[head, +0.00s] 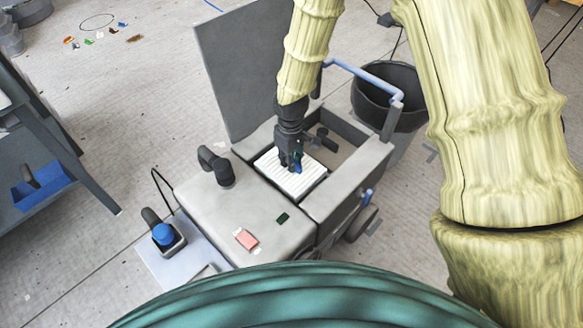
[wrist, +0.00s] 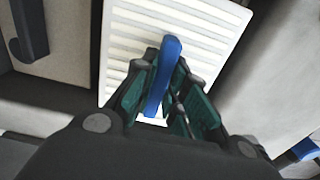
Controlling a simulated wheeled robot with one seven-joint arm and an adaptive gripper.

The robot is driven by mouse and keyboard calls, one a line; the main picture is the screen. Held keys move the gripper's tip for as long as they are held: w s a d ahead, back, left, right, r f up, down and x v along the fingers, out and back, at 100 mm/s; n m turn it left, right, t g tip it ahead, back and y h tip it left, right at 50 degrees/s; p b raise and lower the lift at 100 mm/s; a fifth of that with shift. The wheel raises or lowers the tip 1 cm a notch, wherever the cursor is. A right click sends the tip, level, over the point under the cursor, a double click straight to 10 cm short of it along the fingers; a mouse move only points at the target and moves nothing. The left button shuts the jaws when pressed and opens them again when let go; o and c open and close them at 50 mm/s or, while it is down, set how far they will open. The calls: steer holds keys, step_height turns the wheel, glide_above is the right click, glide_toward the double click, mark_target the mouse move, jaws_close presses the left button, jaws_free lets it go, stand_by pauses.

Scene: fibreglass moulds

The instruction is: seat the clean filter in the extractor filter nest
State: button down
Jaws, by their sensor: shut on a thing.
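The clean filter (head: 285,182) is a white pleated panel with a dark edge, at the open compartment of the grey extractor (head: 240,218) in the head view. In the wrist view the white slatted filter (wrist: 198,22) fills the top middle, with a blue handle (wrist: 164,80) on it. My gripper (head: 291,164) is above the filter, its green-padded fingers shut on the blue handle; it also shows in the wrist view (wrist: 165,92). The filter nest is the open box (head: 349,128); the filter covers its near-left part. I cannot tell whether the filter rests on the bottom.
The extractor's raised lid (head: 238,65) stands behind the compartment. A blue pipe (head: 362,76) and a dark bin (head: 385,98) are at the right.

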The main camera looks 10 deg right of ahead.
step_height(320, 180, down, 3)
steer(key=shift+f+b, duration=0.15)
steer(key=shift+b, duration=0.2)
steer(key=c, duration=1.4)
jaws_free()
steer(key=shift+c, duration=0.2)
step_height(320, 180, up, 12)
steer(key=p, duration=0.3)
